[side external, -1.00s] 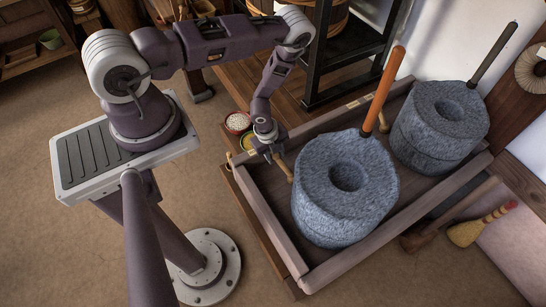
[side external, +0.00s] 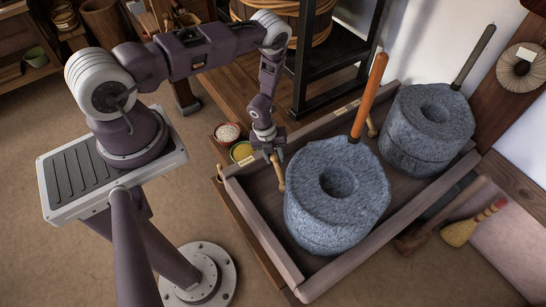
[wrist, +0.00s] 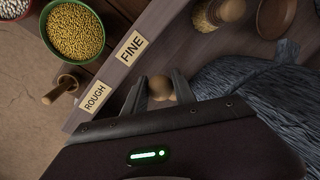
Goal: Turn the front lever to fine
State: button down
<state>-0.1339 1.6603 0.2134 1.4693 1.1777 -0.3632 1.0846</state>
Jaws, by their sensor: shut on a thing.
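The front lever (side external: 280,179) is a short light-wood handle beside the front grey stone quern (side external: 310,215), near the left rail of the tray. My gripper (side external: 274,155) reaches down to it. In the wrist view, my gripper (wrist: 159,90) is shut with the round wooden knob of the front lever (wrist: 160,86) between its fingers. The FINE label (wrist: 131,47) and the ROUGH label (wrist: 95,97) are on the rail. The knob lies a little nearer FINE than ROUGH. The lever's shaft is mostly hidden in the wrist view.
The rear quern (side external: 428,125) has its own wooden lever (side external: 372,128). An orange upright handle (side external: 370,95) rises from the front quern. A white-filled bowl (side external: 227,132) and a yellow-grain bowl (wrist: 75,31) are outside the rail. A small wooden peg-shaped item (wrist: 62,89) lies nearby.

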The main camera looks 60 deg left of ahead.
jog(key=shift+w, duration=0.15)
jog(key=c, duration=1)
grip_release()
jog(key=shift+c, duration=0.2)
jog(key=r, duration=0.4)
jog(key=s+r, duration=0.1)
jog(key=r, duration=0.2)
jog(key=shift+s+a, duration=0.1)
jog(key=shift+a, duration=0.25)
